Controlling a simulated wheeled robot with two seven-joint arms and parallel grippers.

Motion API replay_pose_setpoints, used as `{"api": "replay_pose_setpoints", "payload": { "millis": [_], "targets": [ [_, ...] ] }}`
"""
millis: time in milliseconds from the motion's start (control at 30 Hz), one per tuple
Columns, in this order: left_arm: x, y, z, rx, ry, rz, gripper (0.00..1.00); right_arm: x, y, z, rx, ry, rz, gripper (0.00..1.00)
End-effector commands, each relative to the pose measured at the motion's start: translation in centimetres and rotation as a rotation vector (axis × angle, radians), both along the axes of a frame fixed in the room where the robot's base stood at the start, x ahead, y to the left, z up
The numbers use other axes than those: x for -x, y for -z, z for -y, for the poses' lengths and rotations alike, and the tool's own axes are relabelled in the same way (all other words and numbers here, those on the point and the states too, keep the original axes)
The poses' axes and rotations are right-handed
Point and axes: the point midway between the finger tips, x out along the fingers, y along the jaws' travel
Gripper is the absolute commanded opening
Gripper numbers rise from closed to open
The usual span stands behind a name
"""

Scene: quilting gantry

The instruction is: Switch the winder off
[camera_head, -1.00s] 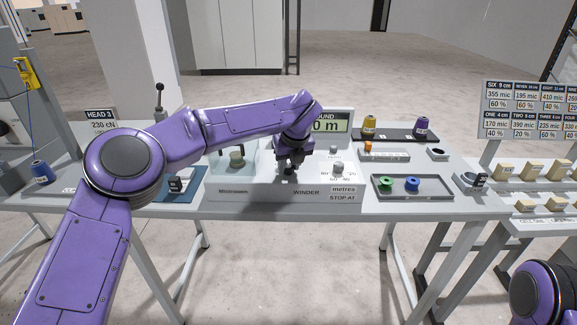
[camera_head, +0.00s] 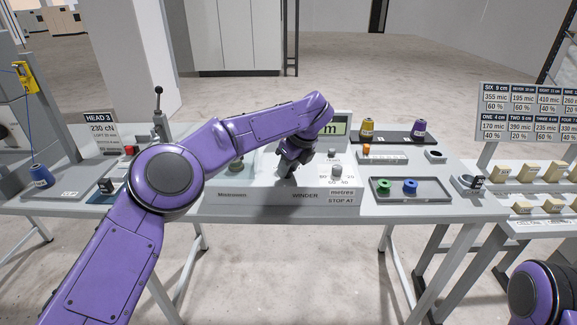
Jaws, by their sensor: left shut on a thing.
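The winder (camera_head: 245,197) is a grey unit on the table, with "WINDER", "metres" and "STOP AT" labels on its front. Its display (camera_head: 341,126) stands at the back, mostly covered by my left arm. A round knob (camera_head: 337,170) with numbers around it and a small reset knob (camera_head: 332,153) sit on its top, right of my left gripper. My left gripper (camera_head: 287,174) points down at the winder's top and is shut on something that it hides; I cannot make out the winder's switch. My right gripper is out of view; only part of my right arm shows at bottom right.
A tray (camera_head: 412,198) with a green and a blue bobbin lies right of the winder. Yellow and purple thread cones stand on a dark strip (camera_head: 393,137) behind it. A tension post (camera_head: 159,118) stands at the back left, beside my left arm.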

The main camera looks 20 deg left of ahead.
Motion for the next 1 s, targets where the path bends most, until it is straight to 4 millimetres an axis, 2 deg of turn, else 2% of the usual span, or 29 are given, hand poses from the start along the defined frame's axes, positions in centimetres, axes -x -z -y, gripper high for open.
{"api": "replay_pose_setpoints", "payload": {
  "millis": [267, 300, 367, 633, 733, 1000],
  "targets": [
    [0.0, -0.1, 0.0, 0.001, -0.001, 0.001, 0.02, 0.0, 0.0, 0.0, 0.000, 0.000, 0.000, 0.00],
    [0.0, -0.1, 0.0, 0.001, -0.001, 0.001, 0.43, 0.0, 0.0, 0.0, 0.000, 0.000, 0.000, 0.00],
    [0.0, -0.1, 0.0, 0.001, -0.001, 0.001, 0.58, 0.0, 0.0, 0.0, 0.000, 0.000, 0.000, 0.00],
    [0.0, -0.1, 0.0, 0.001, -0.001, 0.001, 0.58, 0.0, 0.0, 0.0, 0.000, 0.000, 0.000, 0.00],
    [0.1, -0.8, 0.3, 0.000, 0.000, 0.002, 0.58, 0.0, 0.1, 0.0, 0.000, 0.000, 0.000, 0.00],
    [1.2, -6.7, 2.5, -0.002, -0.001, 0.005, 0.58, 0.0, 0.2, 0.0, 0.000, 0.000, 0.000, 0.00]
  ]
}}
